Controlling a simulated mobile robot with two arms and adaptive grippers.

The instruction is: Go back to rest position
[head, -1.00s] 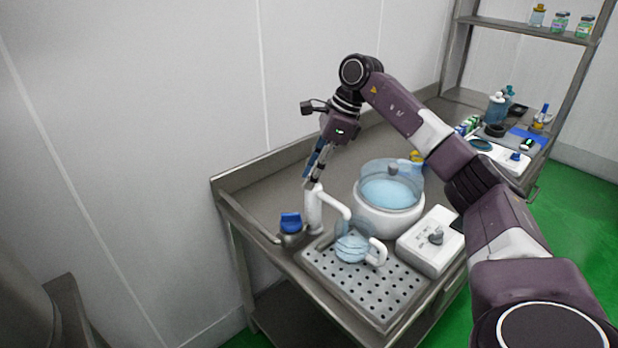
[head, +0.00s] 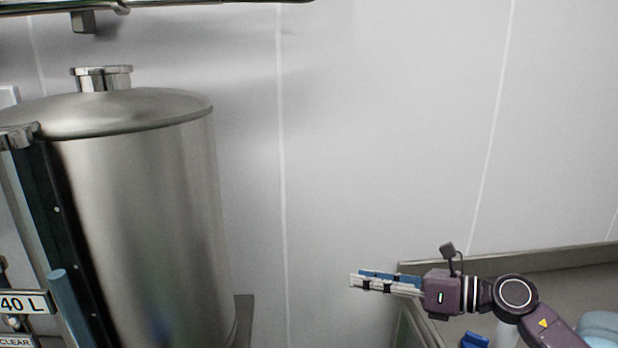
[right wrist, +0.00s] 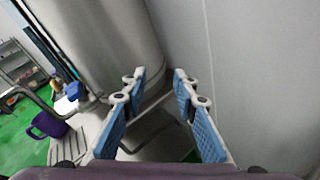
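My right gripper (head: 352,281) is at the lower right of the head view, level and pointing left, beside the wall. In the right wrist view the right gripper (right wrist: 158,76) shows two blue-padded fingers standing apart with nothing between them. My left gripper is in neither view.
A large steel tank (head: 150,210) with a "40 L" label stands at the left; the tank also shows in the right wrist view (right wrist: 105,40). A steel bench (head: 570,262) is at the lower right, with a blue knob (head: 474,340) and part of a bluish container (head: 600,325). A purple bucket (right wrist: 48,126) is at the left.

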